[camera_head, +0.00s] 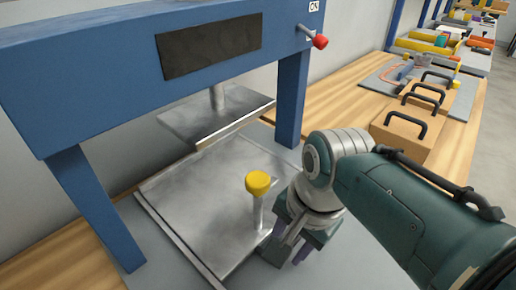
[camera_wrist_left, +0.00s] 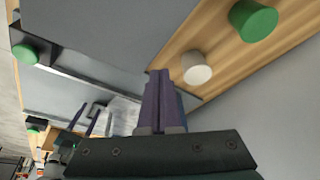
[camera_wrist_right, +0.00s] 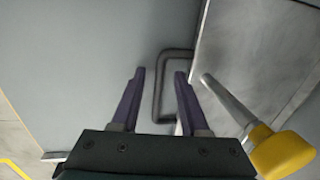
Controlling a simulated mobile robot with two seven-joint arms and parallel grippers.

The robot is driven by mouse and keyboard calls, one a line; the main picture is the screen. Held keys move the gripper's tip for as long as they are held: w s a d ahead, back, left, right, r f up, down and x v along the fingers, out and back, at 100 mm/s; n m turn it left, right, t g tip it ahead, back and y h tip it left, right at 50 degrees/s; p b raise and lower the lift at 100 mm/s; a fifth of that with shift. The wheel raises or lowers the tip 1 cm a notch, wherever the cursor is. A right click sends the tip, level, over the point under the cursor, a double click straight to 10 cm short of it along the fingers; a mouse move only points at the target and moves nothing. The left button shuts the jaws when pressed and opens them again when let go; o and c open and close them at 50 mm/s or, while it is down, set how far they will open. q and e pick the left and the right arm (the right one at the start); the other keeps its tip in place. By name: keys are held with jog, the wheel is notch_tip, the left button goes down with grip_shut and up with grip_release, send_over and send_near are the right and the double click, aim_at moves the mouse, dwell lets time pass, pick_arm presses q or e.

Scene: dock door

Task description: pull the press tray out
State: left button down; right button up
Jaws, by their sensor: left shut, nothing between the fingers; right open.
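The press tray (camera_head: 195,205) is a flat grey metal plate lying under the blue press frame (camera_head: 60,95), below the raised press plate (camera_head: 215,118). A yellow-capped post (camera_head: 258,188) stands near its front right; it also shows in the right wrist view (camera_wrist_right: 280,150). My right gripper (camera_head: 287,238) is open just off the tray's near right side. In the right wrist view a dark loop handle (camera_wrist_right: 159,95) runs at the tray edge, and its long bar appears between the open fingers (camera_wrist_right: 158,74), not gripped. My left gripper (camera_wrist_left: 160,75) is shut and empty, away from the tray.
A red knob (camera_head: 320,41) sticks out of the frame's right side. Brown boxes with black handles (camera_head: 400,135) stand on the wooden bench (camera_head: 335,95) behind my right arm. A white knob (camera_wrist_left: 196,68) and green knobs (camera_wrist_left: 254,20) are near my left gripper.

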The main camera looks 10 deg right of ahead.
jog(key=shift+f, duration=0.1)
grip_shut()
dwell(0.3)
dwell(1.1)
